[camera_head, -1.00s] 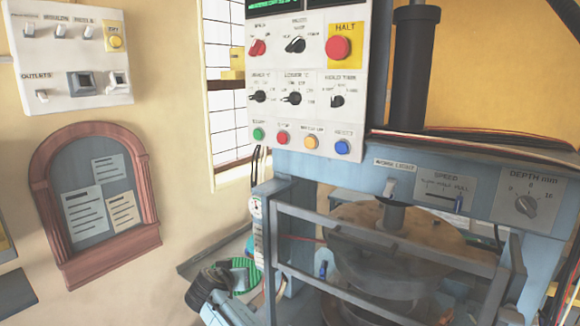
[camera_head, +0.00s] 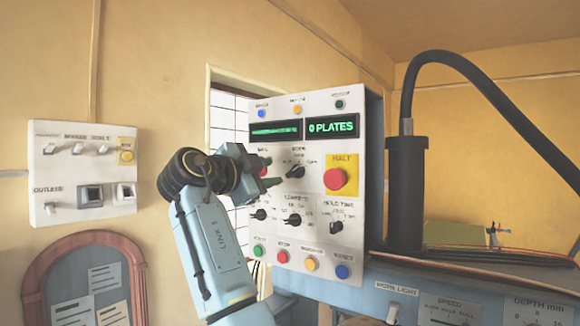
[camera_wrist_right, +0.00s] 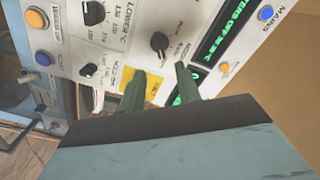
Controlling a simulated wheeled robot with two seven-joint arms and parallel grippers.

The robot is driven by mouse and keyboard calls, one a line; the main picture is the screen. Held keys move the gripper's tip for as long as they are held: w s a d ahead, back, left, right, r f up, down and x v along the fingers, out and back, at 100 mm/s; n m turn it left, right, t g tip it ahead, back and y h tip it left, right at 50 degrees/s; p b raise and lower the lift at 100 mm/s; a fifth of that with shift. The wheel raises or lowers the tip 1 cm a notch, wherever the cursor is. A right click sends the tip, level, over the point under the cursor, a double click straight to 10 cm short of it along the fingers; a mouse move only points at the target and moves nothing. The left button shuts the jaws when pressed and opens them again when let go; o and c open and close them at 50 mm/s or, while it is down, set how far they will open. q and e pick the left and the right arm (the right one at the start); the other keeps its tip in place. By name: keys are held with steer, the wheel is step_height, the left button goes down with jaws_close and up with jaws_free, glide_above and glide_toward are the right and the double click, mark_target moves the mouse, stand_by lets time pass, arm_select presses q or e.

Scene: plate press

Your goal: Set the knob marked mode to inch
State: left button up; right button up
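The panel's upper black knob (camera_head: 295,171) appears to be the mode knob; its small label is hard to read. In the right wrist view the black knob (camera_wrist_right: 160,43) stands just beyond the fingertips, roughly in line with the gap between them. Which mark it points at is unclear. My right gripper (camera_head: 270,172) is beside the knob on its left, apart from it, with its green fingers pointing to the panel. In the wrist view its fingers (camera_wrist_right: 160,75) are spread and hold nothing. My left gripper is not in view.
The red HALT button (camera_head: 336,179) on its yellow plate sits right of the knob. Lower knobs (camera_head: 292,220) and coloured buttons (camera_head: 310,264) lie below. A wall switch box (camera_head: 85,172) is at left.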

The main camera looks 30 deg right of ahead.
mark_target(293, 171)
steer(key=p+x, duration=0.2)
steer(key=x, duration=0.5)
steer(key=shift+w+d+r+p, duration=0.1)
steer(key=shift+w+d+p, duration=0.05)
steer(key=shift+d+p, duration=0.15)
steer(key=shift+w+d, duration=0.15)
steer(key=shift+d, duration=0.25)
jaws_close()
